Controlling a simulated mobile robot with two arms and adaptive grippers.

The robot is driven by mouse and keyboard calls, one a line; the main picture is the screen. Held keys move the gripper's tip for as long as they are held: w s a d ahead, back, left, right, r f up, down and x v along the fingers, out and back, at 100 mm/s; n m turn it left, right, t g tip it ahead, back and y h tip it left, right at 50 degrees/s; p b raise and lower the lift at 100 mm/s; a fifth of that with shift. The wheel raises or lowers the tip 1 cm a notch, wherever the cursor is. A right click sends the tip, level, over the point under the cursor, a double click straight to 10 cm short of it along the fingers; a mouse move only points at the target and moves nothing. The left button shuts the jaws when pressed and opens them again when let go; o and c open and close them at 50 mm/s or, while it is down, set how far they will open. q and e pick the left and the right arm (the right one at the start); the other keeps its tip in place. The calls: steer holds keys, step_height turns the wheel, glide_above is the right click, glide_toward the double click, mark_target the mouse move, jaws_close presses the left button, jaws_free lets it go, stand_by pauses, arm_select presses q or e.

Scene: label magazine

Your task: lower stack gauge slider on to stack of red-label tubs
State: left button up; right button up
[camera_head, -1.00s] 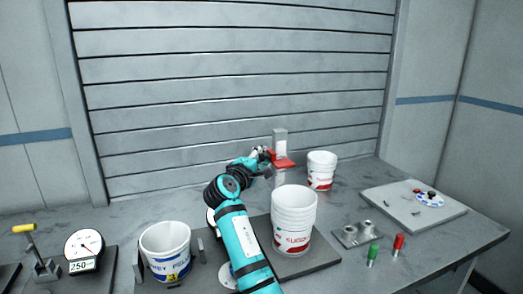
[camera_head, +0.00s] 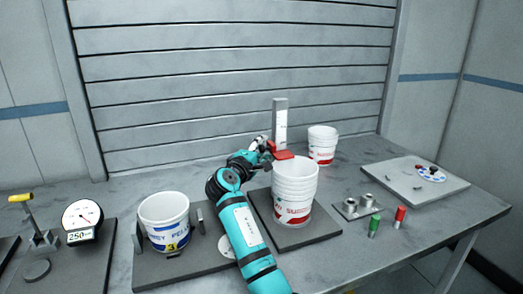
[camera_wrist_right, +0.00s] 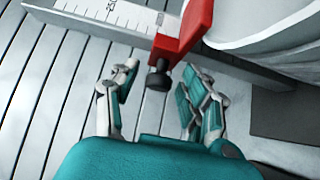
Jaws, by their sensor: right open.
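The red stack gauge slider (camera_head: 283,155) is on the upright grey gauge post (camera_head: 280,115), level with the top rim of the white tub stack with red labels (camera_head: 295,190). The wrist view shows the red slider (camera_wrist_right: 184,32) with its black knob (camera_wrist_right: 158,77) between the open fingers of my right gripper (camera_wrist_right: 160,90). The white tub side (camera_wrist_right: 265,25) is close beside the slider; I cannot tell whether they touch. In the head view my right gripper (camera_head: 267,148) is partly hidden behind its arm. My left gripper is not in view.
Another red-label tub (camera_head: 322,145) stands behind right. A blue-label tub (camera_head: 165,222) stands left of my arm, beside a dial gauge (camera_head: 83,220). Right are a metal block with two posts (camera_head: 358,207), green (camera_head: 375,226) and red (camera_head: 400,217) cylinders and a grey board (camera_head: 414,186).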

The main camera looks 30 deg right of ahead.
steer(key=v, duration=1.2)
steer(key=shift+w, duration=0.1)
